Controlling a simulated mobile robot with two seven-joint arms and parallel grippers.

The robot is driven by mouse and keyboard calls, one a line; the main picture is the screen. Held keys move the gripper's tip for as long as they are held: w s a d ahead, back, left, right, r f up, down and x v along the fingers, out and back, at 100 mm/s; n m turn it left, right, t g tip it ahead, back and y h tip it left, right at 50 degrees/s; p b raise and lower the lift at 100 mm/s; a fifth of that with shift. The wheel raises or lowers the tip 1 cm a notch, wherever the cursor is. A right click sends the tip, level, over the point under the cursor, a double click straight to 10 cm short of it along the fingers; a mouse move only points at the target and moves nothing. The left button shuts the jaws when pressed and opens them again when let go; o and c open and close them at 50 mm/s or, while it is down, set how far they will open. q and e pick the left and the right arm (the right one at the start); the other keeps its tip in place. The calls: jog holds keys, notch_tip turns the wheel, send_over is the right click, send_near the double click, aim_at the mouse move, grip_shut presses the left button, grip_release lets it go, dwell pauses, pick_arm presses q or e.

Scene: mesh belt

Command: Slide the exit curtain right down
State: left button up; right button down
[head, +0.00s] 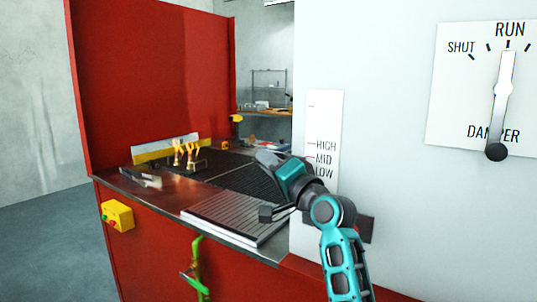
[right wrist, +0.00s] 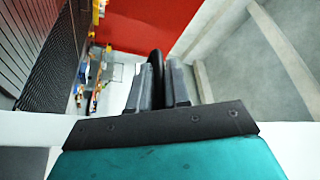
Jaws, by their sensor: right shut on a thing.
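My right gripper (head: 268,160) is at the left edge of the white housing, beside the white scale plate (head: 324,135) marked HIGH, MID and LOW, at about the MID to LOW height. In the right wrist view its two dark fingers (right wrist: 163,86) are shut on a black rounded handle (right wrist: 156,62), whose tip shows between them. I take this to be the exit curtain's handle. The gripper hides it in the head view. The curtain itself cannot be made out. My left gripper is not in view.
A dark mesh belt (head: 255,177) runs over the red-sided bench, with a grey ribbed plate (head: 228,216) in front. Small brass-coloured pieces (head: 185,152) stand on the belt's far part. A yellow button box (head: 117,215) is at the left. A damper dial (head: 503,90) is on the right wall.

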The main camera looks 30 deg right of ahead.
pick_arm(q)
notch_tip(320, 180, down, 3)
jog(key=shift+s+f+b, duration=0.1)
jog(key=shift+b, duration=0.9)
pick_arm(e)
notch_tip(320, 180, down, 7)
jog(key=c, duration=1.2)
grip_release()
jog(key=shift+o, duration=0.2)
jog(key=shift+r, duration=0.15)
pick_arm(q)
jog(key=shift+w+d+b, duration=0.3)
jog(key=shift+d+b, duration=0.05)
jog(key=shift+b, duration=0.15)
pick_arm(e)
jog(key=v, duration=1.3)
